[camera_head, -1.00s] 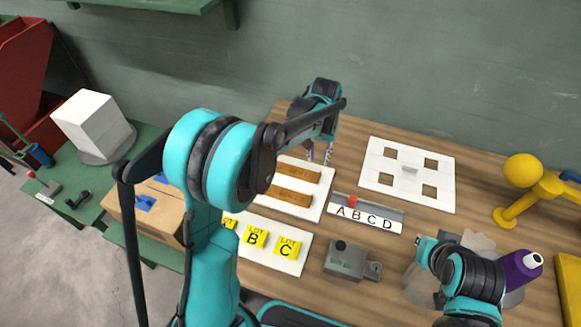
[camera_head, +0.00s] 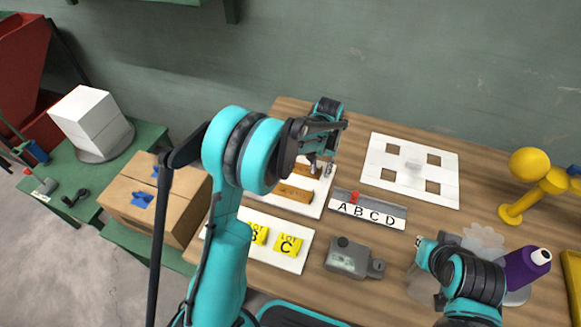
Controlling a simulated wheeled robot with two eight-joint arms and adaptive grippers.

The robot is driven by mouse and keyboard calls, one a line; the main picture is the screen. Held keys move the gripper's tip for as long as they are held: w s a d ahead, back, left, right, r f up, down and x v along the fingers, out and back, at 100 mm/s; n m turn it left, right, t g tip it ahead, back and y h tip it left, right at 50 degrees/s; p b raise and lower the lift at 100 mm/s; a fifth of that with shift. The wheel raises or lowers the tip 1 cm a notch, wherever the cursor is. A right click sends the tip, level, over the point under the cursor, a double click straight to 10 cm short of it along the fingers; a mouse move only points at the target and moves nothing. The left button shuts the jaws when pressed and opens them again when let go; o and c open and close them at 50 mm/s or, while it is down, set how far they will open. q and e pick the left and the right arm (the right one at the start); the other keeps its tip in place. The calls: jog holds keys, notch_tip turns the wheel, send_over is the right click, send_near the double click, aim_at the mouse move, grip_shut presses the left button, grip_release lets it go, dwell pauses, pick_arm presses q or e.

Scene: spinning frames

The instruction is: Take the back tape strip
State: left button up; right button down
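The back tape strip (camera_head: 303,169) is a brown strip on a white board (camera_head: 318,208). Part of it is hidden behind my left arm and gripper. The front tape strip (camera_head: 294,193) lies parallel to it, nearer to me. My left gripper (camera_head: 321,168) points down at the right end of the back strip, its fingertips apart. I cannot tell whether they touch the strip. My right gripper (camera_head: 425,244) is at the lower right, away from the strips, and its fingers are not clear.
A sliding A-B-C-D selector (camera_head: 368,213) and a white plate with square holes (camera_head: 378,181) lie to the right. Yellow lot tags (camera_head: 288,245) and a grey device (camera_head: 347,257) are in front. A purple spool (camera_head: 522,266) and yellow stand (camera_head: 512,214) are at the right.

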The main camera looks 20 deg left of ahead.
pick_arm(q)
grip_shut()
jog(key=shift+r, duration=0.1)
